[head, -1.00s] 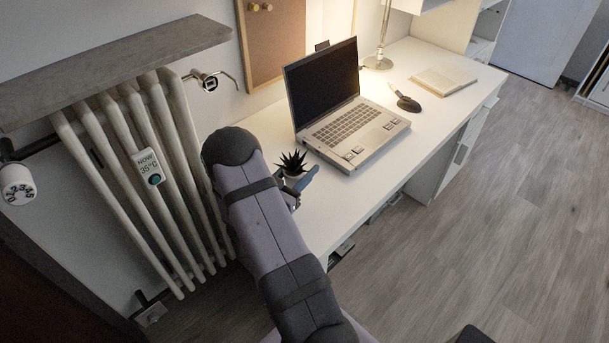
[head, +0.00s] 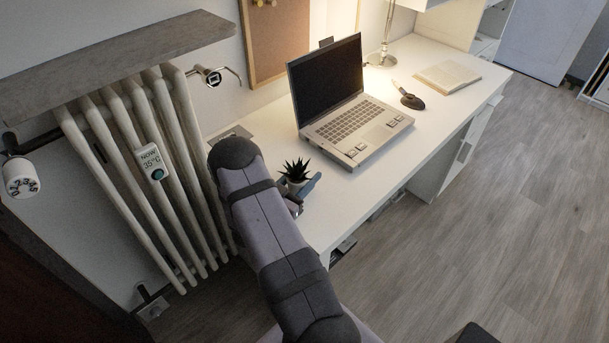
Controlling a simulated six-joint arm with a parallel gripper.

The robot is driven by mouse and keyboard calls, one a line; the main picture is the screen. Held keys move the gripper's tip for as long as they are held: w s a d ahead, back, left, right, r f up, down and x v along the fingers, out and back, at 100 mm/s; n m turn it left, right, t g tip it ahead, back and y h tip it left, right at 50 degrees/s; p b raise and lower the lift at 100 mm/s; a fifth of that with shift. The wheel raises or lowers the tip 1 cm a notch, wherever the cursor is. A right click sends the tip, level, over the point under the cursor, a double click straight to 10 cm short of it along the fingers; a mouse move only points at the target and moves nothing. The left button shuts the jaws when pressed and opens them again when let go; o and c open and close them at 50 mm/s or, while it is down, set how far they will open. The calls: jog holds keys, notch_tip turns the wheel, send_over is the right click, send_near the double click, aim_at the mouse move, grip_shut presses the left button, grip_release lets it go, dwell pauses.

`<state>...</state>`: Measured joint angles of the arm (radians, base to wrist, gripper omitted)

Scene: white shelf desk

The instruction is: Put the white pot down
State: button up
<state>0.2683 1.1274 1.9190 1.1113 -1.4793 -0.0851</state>
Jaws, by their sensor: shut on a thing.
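The white pot (head: 297,186) holds a dark green spiky plant (head: 296,170). It is upright at the near left part of the white desk (head: 345,205). My gripper (head: 306,187) is shut on the pot, with one blue-grey finger showing on its right side. My arm hides the other finger and part of the pot. I cannot tell whether the pot's base touches the desk top.
An open laptop (head: 352,128) stands just behind and right of the pot. A radiator (head: 150,150) is on the left. The desk's front strip is clear.

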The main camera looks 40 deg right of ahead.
aim_at(291, 188)
jog(key=o, duration=1.2)
jog(key=shift+f, duration=0.1)
jog(key=shift+r, duration=0.25)
jog(key=b+v, duration=0.1)
jog(key=v, duration=1.1)
jog(key=shift+f+b, duration=0.15)
jog(key=shift+b, duration=0.2)
